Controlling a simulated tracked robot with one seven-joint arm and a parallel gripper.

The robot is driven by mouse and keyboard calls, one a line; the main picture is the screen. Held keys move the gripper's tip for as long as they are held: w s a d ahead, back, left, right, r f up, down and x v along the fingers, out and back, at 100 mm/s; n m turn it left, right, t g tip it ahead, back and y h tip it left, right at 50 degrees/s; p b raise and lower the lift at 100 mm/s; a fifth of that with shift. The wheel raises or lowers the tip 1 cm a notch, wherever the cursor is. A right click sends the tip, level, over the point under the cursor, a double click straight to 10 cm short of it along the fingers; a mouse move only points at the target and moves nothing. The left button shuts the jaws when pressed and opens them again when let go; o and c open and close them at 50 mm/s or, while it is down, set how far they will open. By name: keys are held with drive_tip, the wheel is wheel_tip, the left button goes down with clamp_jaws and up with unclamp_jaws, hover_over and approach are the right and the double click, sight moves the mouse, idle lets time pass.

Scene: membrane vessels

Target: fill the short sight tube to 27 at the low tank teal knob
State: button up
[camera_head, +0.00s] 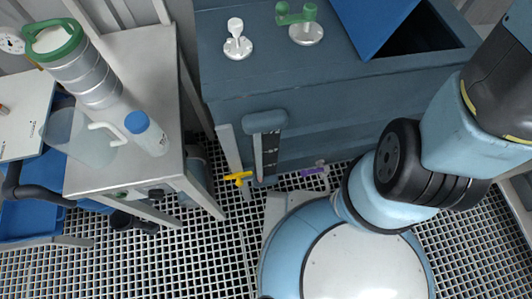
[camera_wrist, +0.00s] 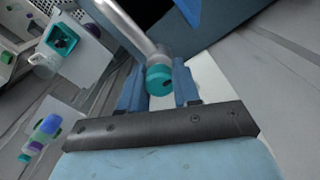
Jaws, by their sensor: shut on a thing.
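The teal knob (camera_wrist: 159,80) shows in the wrist view as a round teal cap on the end of a grey metal pipe. My gripper (camera_wrist: 158,88) has a blue finger on each side of it and is shut on it. The head view shows neither my gripper nor the teal knob. In the head view, an upright sight tube with a dark scale (camera_head: 270,157) is on the front of the dark blue tank (camera_head: 330,115), under a blue-grey cap. Its marks and liquid level are too small to read. I cannot tell whether it is the short one.
A yellow handle (camera_head: 238,177) and a purple handle (camera_head: 314,171) sit low by the tank. White (camera_head: 237,46) and green (camera_head: 297,14) valves stand on its top. A grey bench (camera_head: 150,75) at left holds a blue-capped bottle (camera_head: 147,134) and a clear jug (camera_head: 82,138). The floor is grating.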

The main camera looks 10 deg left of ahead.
drive_tip(key=shift+c, duration=0.6)
drive_tip(key=n, duration=0.4)
drive_tip(key=shift+n, duration=0.3)
drive_tip(key=n, duration=0.5)
drive_tip(key=shift+n, duration=0.3)
drive_tip(key=n, duration=0.5)
drive_tip(key=shift+n, duration=2.6)
drive_tip(key=shift+r, duration=0.1)
idle(2.7)
